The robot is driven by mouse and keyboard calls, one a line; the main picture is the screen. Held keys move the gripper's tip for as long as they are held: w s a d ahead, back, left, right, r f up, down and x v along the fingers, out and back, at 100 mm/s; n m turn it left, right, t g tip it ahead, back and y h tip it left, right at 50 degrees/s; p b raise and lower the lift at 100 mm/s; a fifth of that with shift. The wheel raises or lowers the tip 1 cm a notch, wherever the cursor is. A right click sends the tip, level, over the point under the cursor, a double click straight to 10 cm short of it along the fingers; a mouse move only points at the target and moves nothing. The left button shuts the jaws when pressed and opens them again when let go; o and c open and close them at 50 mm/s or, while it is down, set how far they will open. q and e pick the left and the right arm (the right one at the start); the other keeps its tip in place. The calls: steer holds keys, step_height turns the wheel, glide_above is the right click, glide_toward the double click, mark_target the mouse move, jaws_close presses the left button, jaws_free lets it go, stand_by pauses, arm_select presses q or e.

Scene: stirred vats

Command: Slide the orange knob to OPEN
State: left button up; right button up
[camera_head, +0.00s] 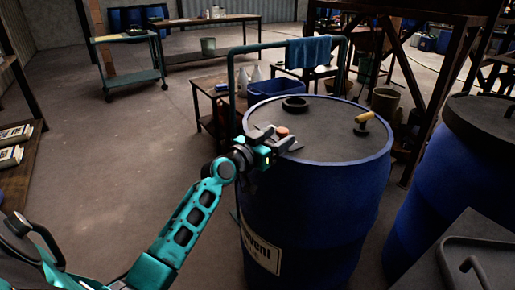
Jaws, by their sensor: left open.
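The orange knob (283,131) is a small round red-orange cap at the near left edge of the dark lid (325,130) on a blue vat (318,215). My left gripper (284,139) reaches in from the left over the lid's rim, its fingers open at the knob. I cannot tell whether they touch it. The knob's lower part and any slide or OPEN mark are hidden or too small to read. My right gripper is not in view.
On the lid are a black ring (295,103) and a yellow handle (363,117). A second blue vat (440,190) is close on the right. The floor at left is mostly clear.

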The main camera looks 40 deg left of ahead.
arm_select(q)
steer(key=s+a, duration=0.1)
steer(key=s, duration=1)
steer(key=shift+s+a+p, duration=0.15)
steer(key=shift+a+p, duration=0.05)
steer(key=shift+p, duration=0.15)
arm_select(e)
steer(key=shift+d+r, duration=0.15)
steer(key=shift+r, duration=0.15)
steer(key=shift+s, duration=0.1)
